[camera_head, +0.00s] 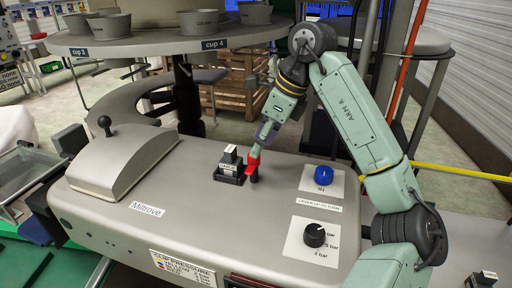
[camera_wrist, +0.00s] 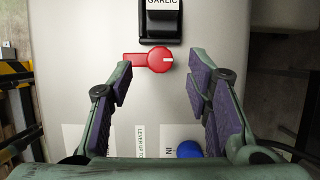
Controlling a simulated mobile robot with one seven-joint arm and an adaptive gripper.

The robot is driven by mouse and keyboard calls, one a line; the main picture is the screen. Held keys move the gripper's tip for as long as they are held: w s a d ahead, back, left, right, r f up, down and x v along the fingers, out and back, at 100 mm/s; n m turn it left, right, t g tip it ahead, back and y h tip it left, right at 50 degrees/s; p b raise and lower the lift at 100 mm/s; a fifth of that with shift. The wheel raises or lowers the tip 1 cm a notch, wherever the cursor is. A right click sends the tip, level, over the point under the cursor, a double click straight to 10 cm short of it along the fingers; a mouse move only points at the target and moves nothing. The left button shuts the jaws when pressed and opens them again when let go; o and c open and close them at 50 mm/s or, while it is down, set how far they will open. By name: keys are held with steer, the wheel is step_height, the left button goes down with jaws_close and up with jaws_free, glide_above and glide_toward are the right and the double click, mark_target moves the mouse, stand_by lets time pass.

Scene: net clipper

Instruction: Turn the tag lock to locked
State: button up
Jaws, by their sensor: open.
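The tag lock appears to be the red knob with a short lever (camera_wrist: 158,60). In the wrist view its lever points left and a white mark shows on its round part. In the head view the red lock (camera_head: 253,161) stands on the grey machine top, beside the black tag holder (camera_head: 229,172). The holder, with a GARLIC label, also shows in the wrist view (camera_wrist: 160,24). My gripper (camera_head: 264,135) is just above the lock. In the wrist view its open fingers (camera_wrist: 160,78) spread left and right of the lock, with gaps on both sides. Contact is not visible.
A blue knob (camera_head: 323,175) and a black pressure knob (camera_head: 314,236) stand to the right on white plates. A grey lidded housing (camera_head: 124,161) with a black ball handle is at left. A round table with cups (camera_head: 140,45) stands behind. The machine top's front middle is clear.

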mark_target(252, 163)
steer(key=shift+p+x, duration=0.3)
steer(key=shift+x, duration=1.5)
steer(key=shift+c, duration=0.6)
jaws_close()
